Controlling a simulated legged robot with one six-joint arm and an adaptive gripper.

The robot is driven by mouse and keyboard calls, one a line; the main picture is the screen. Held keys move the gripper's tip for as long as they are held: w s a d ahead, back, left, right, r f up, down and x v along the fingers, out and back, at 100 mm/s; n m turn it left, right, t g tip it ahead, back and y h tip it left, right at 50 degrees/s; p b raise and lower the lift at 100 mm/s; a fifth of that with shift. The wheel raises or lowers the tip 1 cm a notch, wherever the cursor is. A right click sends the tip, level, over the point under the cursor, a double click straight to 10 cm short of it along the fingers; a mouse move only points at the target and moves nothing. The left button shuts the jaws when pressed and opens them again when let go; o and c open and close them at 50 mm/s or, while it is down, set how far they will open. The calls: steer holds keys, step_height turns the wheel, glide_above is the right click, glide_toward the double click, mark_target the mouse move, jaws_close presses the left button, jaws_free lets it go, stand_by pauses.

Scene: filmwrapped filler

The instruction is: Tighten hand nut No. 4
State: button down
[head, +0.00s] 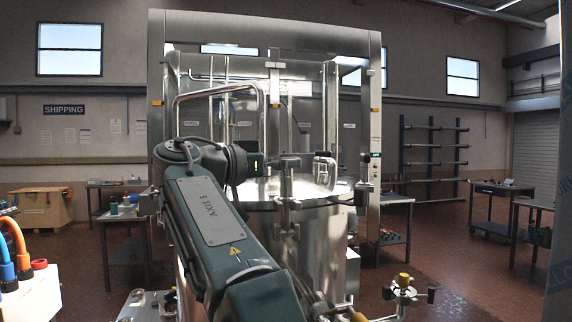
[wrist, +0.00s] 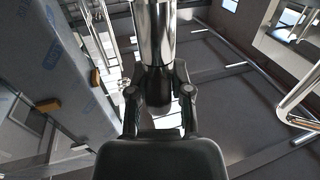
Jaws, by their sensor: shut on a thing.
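My gripper (wrist: 158,88) fills the lower middle of the wrist view. Its two dark fingers are shut on a dark, rounded piece (wrist: 158,98) at the end of a shiny metal cylinder (wrist: 157,35). I cannot tell whether that piece is hand nut No. 4; no number is readable. In the head view my arm reaches up to the rim of a steel vessel (head: 325,240). My dark wrist is beside an upright clamp (head: 287,205) at the vessel's edge, with a dark crosspiece on top. The fingers cannot be made out clearly there.
A steel frame (head: 155,70) with clear panels surrounds the vessel. Benches (head: 115,220) stand left and right. Blue and orange hoses (head: 8,270) are at the left edge. Floor is open at the right.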

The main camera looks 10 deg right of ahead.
steer(key=c, duration=0.5)
jaws_free()
steer(key=shift+w+a+f, duration=0.1)
steer(key=shift+c, duration=0.2)
steer(key=v, duration=1.2)
steer(key=shift+a, duration=0.1)
